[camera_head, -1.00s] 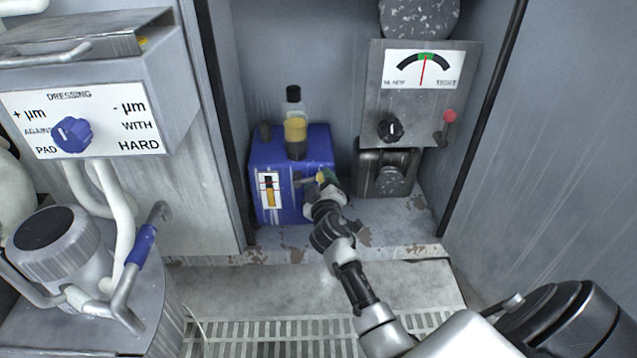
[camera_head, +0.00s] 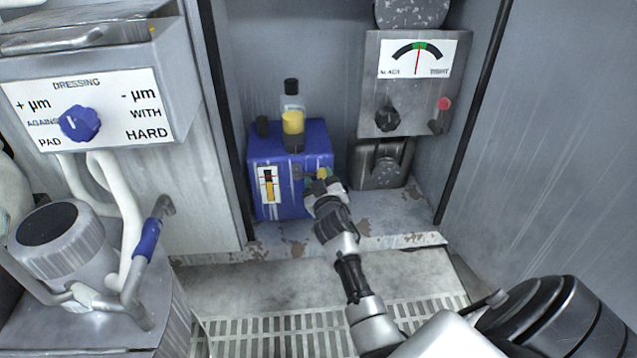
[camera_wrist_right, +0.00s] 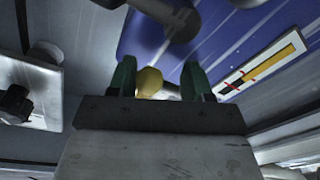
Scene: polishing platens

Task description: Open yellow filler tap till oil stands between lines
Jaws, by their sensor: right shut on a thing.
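The blue oil box (camera_head: 290,160) stands in the cabinet with a bottle with a yellow band (camera_head: 293,122) upright on top. Its sight gauge (camera_head: 268,187) has a white plate, red marks and a yellow-orange oil column; it also shows tilted in the right wrist view (camera_wrist_right: 262,66). The oil's top appears near the red marks, but I cannot tell exactly where. The yellow tap (camera_wrist_right: 149,82) sits between the green fingers of my right gripper (camera_wrist_right: 160,80), which is shut on it. In the head view my right gripper (camera_head: 324,184) covers most of the tap. My left gripper is out of view.
Right of the box is a grey panel (camera_head: 375,95) with a dial, black knob and red knob. At left are a dressing panel (camera_head: 110,105) with a blue knob, and a metal canister (camera_head: 60,240) with a blue-gripped handle. A floor grating lies in front.

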